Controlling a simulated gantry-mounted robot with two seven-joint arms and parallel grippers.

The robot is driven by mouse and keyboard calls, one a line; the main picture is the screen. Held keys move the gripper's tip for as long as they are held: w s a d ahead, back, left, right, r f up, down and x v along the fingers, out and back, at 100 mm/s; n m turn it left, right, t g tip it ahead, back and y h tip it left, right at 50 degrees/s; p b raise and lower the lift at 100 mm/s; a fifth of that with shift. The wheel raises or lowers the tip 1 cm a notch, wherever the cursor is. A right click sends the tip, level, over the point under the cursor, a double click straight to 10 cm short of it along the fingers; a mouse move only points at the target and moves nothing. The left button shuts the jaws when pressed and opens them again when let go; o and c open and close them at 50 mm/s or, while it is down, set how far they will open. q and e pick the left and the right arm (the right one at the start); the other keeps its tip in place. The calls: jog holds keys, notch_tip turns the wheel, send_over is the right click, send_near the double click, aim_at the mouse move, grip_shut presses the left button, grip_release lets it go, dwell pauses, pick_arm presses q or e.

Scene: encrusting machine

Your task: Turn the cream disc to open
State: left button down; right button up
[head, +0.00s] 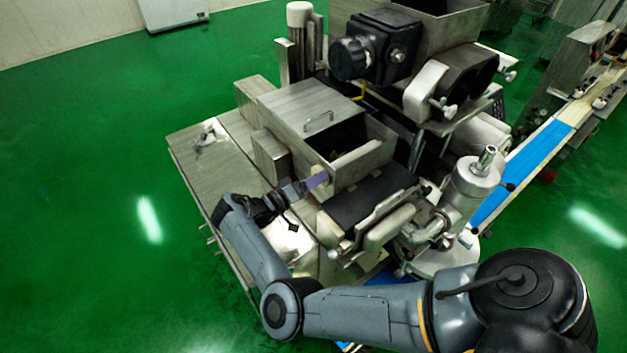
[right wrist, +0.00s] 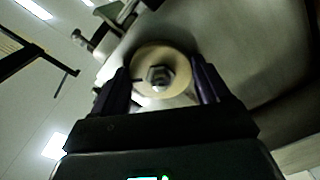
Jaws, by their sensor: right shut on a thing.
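The cream disc (right wrist: 161,56) is round with a metal hex nut at its centre, and sits on the steel side of the machine. In the head view it is a small cream spot (head: 321,172) on the end of the steel box, partly covered by my gripper. My right gripper (head: 316,181) reaches it from the lower left. In the right wrist view the two dark purple fingers (right wrist: 160,86) stand on either side of the disc's lower part, shut on it. My left gripper is in neither view.
The open-topped steel hopper box (head: 290,105) with a handle is beside the disc. A dark belt (head: 368,195) lies right of the gripper. A steel table top (head: 215,160) is at the left. Green floor at the left is free.

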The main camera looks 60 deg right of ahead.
jog(key=n+p, duration=0.1)
jog(key=n, duration=0.6)
jog(key=shift+r, duration=0.15)
jog(key=shift+p, duration=0.3)
jog(key=o, duration=1)
jog(key=shift+o, duration=0.2)
jog(key=shift+a, duration=0.1)
